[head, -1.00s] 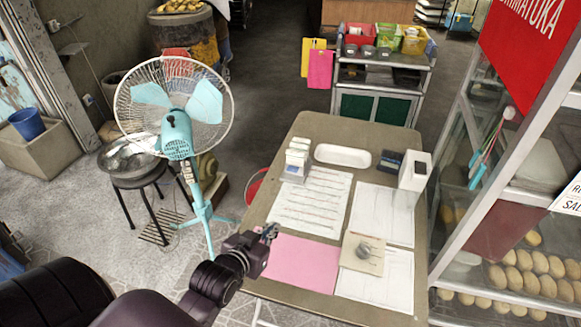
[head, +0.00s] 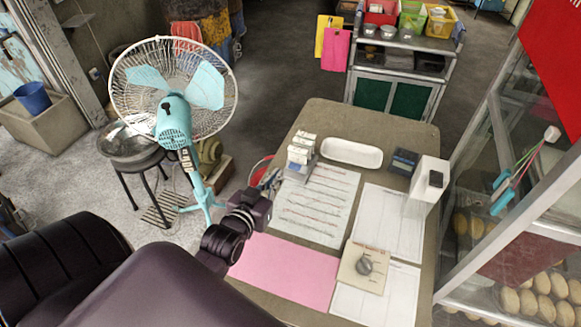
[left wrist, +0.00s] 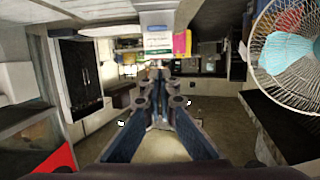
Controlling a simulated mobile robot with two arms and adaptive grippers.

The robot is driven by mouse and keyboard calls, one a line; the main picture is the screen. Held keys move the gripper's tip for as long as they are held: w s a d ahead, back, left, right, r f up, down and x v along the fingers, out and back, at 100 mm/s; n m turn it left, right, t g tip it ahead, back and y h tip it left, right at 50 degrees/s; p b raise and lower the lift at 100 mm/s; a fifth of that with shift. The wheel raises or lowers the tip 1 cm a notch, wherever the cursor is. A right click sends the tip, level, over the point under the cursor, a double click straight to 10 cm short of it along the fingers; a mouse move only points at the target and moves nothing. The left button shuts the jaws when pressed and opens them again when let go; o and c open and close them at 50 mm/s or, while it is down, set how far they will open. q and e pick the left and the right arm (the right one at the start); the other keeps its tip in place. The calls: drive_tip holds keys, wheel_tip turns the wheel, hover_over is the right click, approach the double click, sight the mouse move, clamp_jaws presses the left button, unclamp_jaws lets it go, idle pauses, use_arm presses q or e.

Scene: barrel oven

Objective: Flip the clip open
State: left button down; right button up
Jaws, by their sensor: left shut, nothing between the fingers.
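I cannot make out which thing is the clip. The tan table (head: 395,128) carries a small beige board with a round grey piece on it (head: 364,268), a pink sheet (head: 285,270) and white printed sheets (head: 318,203). My left gripper (head: 270,180) is shut and empty over the table's left edge, just left of the small white boxes (head: 300,150). In the left wrist view its fingers (left wrist: 158,73) come together below a white labelled block (left wrist: 157,20); I cannot tell whether they touch it. My right gripper is not in view.
A white tray (head: 352,152), a dark box (head: 403,162) and a white upright box (head: 429,177) stand at the table's back. A turquoise fan (head: 174,120) is left of the table. A glass case (head: 500,190) stands at right.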

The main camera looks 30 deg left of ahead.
use_arm(q)
drive_tip(key=p, duration=0.1)
hover_over(296, 169)
drive_tip(key=s, duration=0.3)
drive_tip(key=shift+w+a+f, duration=0.15)
drive_tip(key=shift+a+f, duration=0.05)
drive_tip(key=shift+f, duration=0.4)
drive_tip(key=shift+w+a+f, duration=0.1)
drive_tip(key=shift+a+f, duration=0.05)
drive_tip(key=shift+f, duration=0.4)
wheel_tip(296, 169, down, 3)
drive_tip(key=shift+w+r, duration=0.1)
drive_tip(key=shift+r, duration=0.1)
drive_tip(key=shift+f, duration=0.85)
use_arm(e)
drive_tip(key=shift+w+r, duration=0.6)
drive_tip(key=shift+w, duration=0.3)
